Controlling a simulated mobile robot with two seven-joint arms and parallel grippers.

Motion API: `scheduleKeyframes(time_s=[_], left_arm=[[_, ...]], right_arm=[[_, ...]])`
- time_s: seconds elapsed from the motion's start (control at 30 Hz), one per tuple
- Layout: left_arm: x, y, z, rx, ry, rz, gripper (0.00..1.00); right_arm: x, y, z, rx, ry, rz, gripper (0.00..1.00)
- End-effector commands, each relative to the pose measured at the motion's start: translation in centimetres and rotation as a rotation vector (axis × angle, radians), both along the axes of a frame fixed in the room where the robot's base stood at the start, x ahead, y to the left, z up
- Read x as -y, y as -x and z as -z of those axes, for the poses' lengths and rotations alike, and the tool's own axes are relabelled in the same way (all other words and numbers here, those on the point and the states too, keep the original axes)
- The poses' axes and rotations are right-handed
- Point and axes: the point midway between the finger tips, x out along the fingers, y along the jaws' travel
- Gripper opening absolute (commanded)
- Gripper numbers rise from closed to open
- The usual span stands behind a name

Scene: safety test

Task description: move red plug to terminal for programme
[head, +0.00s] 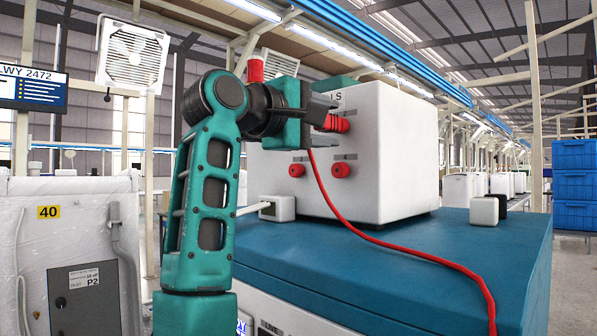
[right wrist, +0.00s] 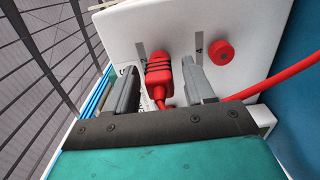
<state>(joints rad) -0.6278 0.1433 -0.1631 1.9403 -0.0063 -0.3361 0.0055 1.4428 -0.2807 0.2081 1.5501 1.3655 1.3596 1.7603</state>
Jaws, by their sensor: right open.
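The red plug (head: 337,124) sits at the upper right of the front face of a white terminal box (head: 385,150), and a red cable runs from it. In the right wrist view, the plug (right wrist: 158,78) is at the strip marked 2. My right gripper (head: 322,108) is open; its fingers (right wrist: 160,88) stand on either side of the plug, with gaps visible. Two red terminals show lower on the face, one at left (head: 297,170) and one at right (head: 340,170). A red terminal (right wrist: 221,52) beside mark 4 shows in the wrist view. My arm hides the face's upper left. My left gripper is not in view.
The box stands on a blue-topped cabinet (head: 470,245). The red cable (head: 400,250) drapes across its top and over the front. A small white device (head: 277,208) and a white-and-black block (head: 487,210) flank the box. Blue crates (head: 575,185) stand at far right.

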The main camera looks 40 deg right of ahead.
Motion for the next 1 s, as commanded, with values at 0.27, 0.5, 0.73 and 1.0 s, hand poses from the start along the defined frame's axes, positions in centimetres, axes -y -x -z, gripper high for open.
scheduleKeyframes(time_s=[0.27,0.5,0.73,1.0], left_arm=[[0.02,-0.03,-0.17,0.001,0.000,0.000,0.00],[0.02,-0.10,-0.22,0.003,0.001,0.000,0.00],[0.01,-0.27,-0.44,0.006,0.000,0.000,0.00],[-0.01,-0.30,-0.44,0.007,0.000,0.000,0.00]], right_arm=[[-0.01,0.00,-0.01,0.000,0.000,0.000,0.53],[-0.01,0.00,-0.01,0.000,0.000,0.000,0.53],[-0.03,0.00,-0.01,0.000,0.000,0.000,0.53],[-0.02,0.00,-0.01,0.000,0.000,0.000,0.35]])
